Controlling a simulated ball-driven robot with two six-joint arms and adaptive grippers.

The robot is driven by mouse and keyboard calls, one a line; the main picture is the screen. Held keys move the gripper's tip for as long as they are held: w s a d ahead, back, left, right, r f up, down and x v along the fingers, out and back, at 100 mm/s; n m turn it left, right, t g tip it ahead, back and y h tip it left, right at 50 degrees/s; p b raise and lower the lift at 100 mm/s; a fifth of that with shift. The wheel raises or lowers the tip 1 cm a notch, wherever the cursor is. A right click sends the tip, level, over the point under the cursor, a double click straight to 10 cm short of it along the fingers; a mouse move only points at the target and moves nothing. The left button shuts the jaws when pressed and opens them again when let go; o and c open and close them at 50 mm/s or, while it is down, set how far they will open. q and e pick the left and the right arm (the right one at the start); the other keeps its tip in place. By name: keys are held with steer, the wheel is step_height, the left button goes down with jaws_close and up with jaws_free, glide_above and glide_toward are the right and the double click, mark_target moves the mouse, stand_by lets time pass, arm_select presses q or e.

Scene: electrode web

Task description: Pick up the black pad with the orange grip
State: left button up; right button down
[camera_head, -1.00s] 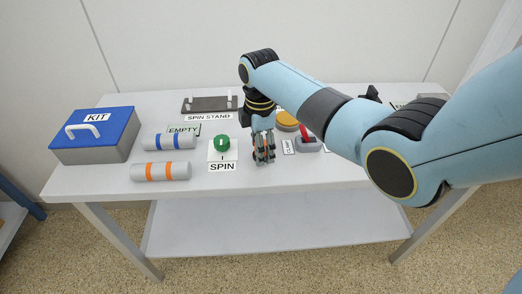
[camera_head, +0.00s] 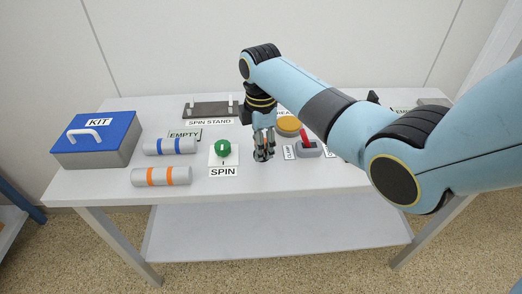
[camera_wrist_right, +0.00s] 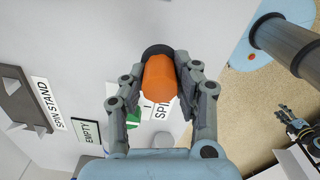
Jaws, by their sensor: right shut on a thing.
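The orange grip (camera_wrist_right: 159,78) sits between the two fingers of my right gripper (camera_wrist_right: 160,90) in the right wrist view, with the black pad (camera_wrist_right: 158,50) showing as a dark rim at its far end. My right gripper is shut on the grip. In the head view the right gripper (camera_head: 263,152) points down over the table, just right of the SPIN dial; its fingers hide most of the pad there. A dark gripper, apparently my left (camera_wrist_right: 288,118), shows at the right edge of the wrist view, too small to read its jaws.
On the white table (camera_head: 250,185) stand a blue-lidded KIT box (camera_head: 97,140), cylinders with blue (camera_head: 169,147) and orange bands (camera_head: 161,176), a green SPIN dial (camera_head: 223,147), a dark SPIN STAND (camera_head: 210,108), a yellow-orange disc (camera_head: 288,126) and a red lever (camera_head: 305,136). The front strip is clear.

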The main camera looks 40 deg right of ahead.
step_height(320, 180, up, 2)
steer(key=shift+r, duration=0.1)
steer(key=s+d+r, duration=0.5)
steer(key=d+r, duration=0.1)
steer(key=d, duration=0.4)
steer(key=shift+d+r, duration=0.25)
steer(key=shift+r, duration=0.05)
steer(key=c, duration=1.6)
jaws_free()
steer(key=c, duration=0.4)
